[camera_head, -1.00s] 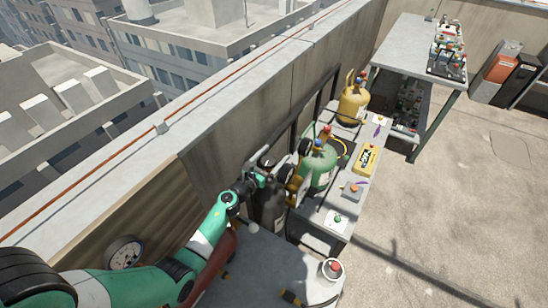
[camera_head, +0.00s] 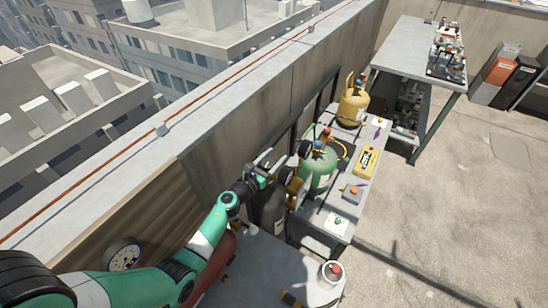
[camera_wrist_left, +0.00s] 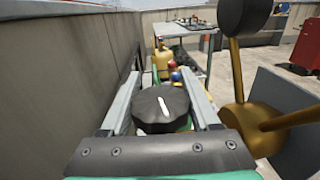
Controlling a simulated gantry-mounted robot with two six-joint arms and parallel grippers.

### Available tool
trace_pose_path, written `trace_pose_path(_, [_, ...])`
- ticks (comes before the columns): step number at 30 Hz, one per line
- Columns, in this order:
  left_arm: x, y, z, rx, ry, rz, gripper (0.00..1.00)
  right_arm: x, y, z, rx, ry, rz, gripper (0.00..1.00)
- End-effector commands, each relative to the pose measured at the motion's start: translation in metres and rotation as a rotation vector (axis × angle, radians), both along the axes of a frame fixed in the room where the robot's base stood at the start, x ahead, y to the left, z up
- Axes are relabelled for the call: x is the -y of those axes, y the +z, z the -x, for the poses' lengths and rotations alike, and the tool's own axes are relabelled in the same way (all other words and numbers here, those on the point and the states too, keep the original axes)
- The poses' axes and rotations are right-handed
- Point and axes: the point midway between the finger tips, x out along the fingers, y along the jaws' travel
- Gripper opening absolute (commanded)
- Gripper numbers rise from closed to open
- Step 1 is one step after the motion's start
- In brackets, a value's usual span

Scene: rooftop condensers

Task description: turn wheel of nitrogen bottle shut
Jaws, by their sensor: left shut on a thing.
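A dark grey nitrogen bottle (camera_head: 270,212) stands upright beside the parapet wall in the head view. Its black wheel (camera_wrist_left: 162,110), with a white mark line on top, fills the middle of the left wrist view. My left gripper (camera_head: 266,165) is over the bottle's top. In the left wrist view its two grey fingers (camera_wrist_left: 160,92) lie on either side of the wheel, shut on it. A brass regulator (camera_wrist_left: 253,122) with a black gauge sits close to the right finger. My right gripper is in neither view.
A low bench right of the bottle holds a green cylinder (camera_head: 318,172), a yellow cylinder (camera_head: 352,108), a yellow meter (camera_head: 367,161) and small items. The parapet (camera_head: 235,130) runs close along the left. Open floor (camera_head: 450,210) lies to the right.

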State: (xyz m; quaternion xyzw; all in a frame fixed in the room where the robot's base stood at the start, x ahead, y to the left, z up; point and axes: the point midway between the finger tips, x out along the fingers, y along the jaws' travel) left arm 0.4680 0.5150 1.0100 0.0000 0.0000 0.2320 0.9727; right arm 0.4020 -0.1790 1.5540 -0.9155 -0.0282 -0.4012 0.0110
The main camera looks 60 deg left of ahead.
Motion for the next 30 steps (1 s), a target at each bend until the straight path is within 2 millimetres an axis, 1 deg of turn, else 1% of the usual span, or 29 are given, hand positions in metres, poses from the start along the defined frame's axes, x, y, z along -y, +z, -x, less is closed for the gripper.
trace_pose_path(5, [0.001,0.0,0.0,0.001,-0.061,0.0,0.07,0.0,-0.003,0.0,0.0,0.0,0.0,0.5])
trace_pose_path(11, [0.004,-0.001,-0.002,0.002,-0.187,-0.001,0.07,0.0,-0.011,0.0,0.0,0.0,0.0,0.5])
trace_pose_path(21, [0.012,-0.003,-0.003,0.002,-0.416,-0.003,0.07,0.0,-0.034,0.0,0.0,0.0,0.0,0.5])
trace_pose_path(30, [0.016,-0.001,-0.004,0.0,-0.521,-0.001,0.07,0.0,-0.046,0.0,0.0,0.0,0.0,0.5])
